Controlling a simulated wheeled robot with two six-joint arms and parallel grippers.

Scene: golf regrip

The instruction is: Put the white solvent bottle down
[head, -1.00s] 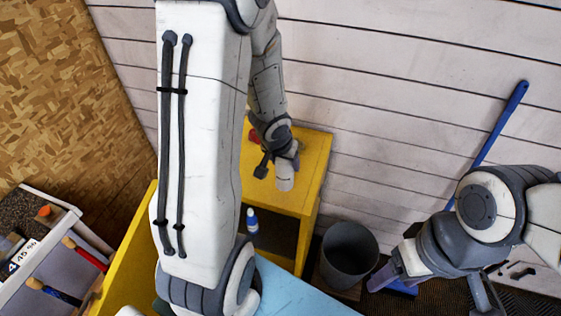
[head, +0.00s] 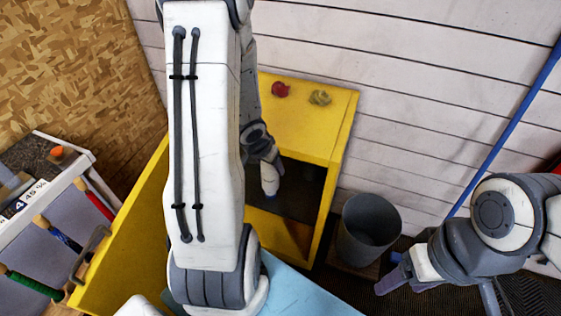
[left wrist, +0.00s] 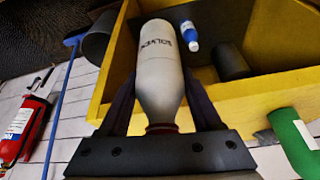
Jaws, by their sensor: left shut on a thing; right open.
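The white solvent bottle (left wrist: 158,62) is in the jaws of my left gripper (left wrist: 160,95), with its label facing the left wrist camera. In the head view, my left gripper (head: 264,160) and the white bottle (head: 270,182) show in front of the open compartment of the yellow cabinet (head: 338,135), below the top's level. Whether the bottle touches any surface cannot be told. My right gripper (head: 395,274) is open and empty at the lower right, beside the grey bin.
A red item (head: 280,90) and a yellowish lump (head: 319,97) lie on the cabinet top. A small blue-capped bottle (left wrist: 190,36) and a dark cylinder (left wrist: 231,61) are in the cabinet. A grey bin (head: 368,230) stands right of it. A blue pole (head: 510,125) leans on the wall.

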